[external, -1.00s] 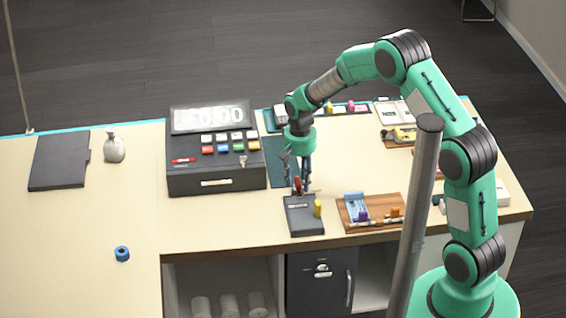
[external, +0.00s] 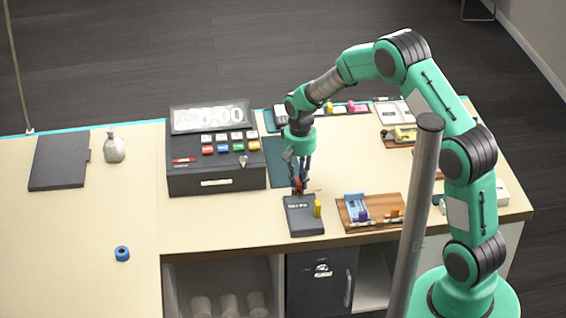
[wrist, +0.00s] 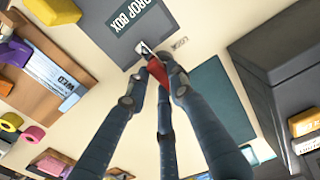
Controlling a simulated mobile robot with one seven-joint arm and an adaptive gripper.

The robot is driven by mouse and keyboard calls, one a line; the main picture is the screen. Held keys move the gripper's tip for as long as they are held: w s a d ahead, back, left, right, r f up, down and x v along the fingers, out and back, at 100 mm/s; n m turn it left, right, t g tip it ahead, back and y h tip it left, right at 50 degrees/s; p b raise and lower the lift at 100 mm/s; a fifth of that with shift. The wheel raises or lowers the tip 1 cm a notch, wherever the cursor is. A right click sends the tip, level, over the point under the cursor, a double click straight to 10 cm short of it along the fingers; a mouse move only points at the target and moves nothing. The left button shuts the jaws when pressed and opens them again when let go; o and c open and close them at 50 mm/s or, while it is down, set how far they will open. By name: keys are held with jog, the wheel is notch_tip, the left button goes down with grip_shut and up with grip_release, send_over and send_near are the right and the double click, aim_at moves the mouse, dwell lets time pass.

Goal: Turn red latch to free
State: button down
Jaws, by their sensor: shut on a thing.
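The red latch (external: 298,186) stands at the far edge of a dark grey drop box (external: 302,221). In the wrist view the latch (wrist: 158,72) shows between the fingertips, with a small pale metal piece at the lettered box's edge (wrist: 149,35). My gripper (external: 299,183) points down at the box's far edge and is shut on the latch. In the wrist view the fingers of my gripper (wrist: 156,67) meet around the red piece and hide part of it.
A wooden tray (external: 374,221) with small items lies to the right. A dark cash register (external: 216,180) stands to the left. Bare counter lies between the box and the blue roll (external: 122,254).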

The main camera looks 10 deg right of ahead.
aim_at(297, 179)
jog(key=n, duration=0.3)
jog(key=shift+w+r+n+p, duration=0.1)
jog(key=shift+w+n+p, duration=0.05)
jog(key=shift+n+p, duration=0.15)
jog(key=n, duration=0.4)
jog(key=shift+w+a+n, duration=0.1)
jog(key=shift+a+n, duration=0.05)
jog(key=shift+n, duration=0.15)
jog(key=n+p, duration=0.1)
jog(key=n, duration=0.3)
jog(key=shift+a+n, duration=0.1)
jog(key=shift+n, duration=0.2)
jog(key=shift+w+n, duration=0.1)
jog(key=shift+n, duration=1.6)
jog(key=c, duration=1.5)
grip_release()
notch_tip(297, 179, up, 12)
jog(key=shift+f, duration=0.1)
